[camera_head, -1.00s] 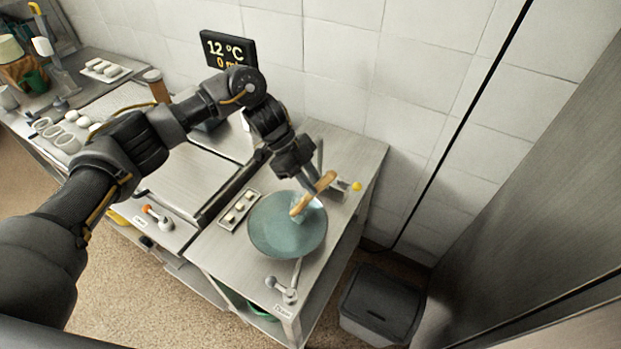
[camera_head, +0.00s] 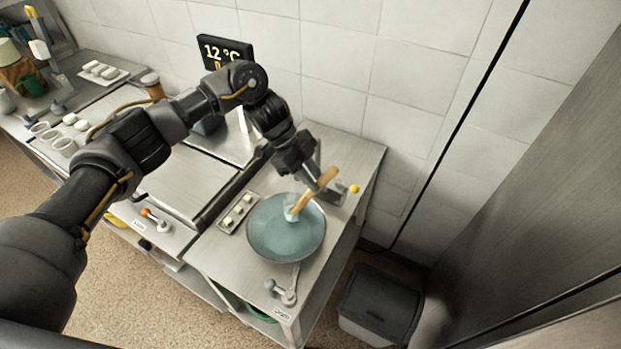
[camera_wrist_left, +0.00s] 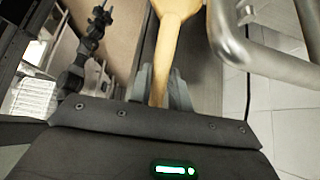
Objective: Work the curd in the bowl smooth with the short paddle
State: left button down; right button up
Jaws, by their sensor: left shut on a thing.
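My left gripper (camera_head: 312,183) is above the far right rim of the wide blue-green bowl (camera_head: 285,238). It is shut on the handle of the wooden paddle (camera_head: 322,180), which is tilted, its lower end down inside the bowl. A small pale, bluish-white patch, apparently the curd (camera_head: 291,208), shows at that end; its edges are blurred and I cannot tell how smooth it is. In the left wrist view the paddle (camera_wrist_left: 175,25) runs between the two grey fingers (camera_wrist_left: 158,92). My right gripper is not in view.
A small tray of white pieces (camera_head: 238,213) lies left of the bowl. A metal lever (camera_head: 285,290) stands at the counter's front, and a yellow knob (camera_head: 354,188) beyond the bowl. A dark bin (camera_head: 380,305) stands on the floor at right.

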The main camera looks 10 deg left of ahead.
aim_at(309, 190)
pick_arm(q)
jog(key=shift+f+b, duration=0.8)
jog(key=shift+f, duration=0.35)
dwell(0.4)
jog(key=shift+a, duration=0.2)
jog(key=shift+a+f, duration=0.1)
jog(key=shift+a, duration=0.75)
jog(key=shift+r+p, duration=0.9)
jog(key=shift+r, duration=0.25)
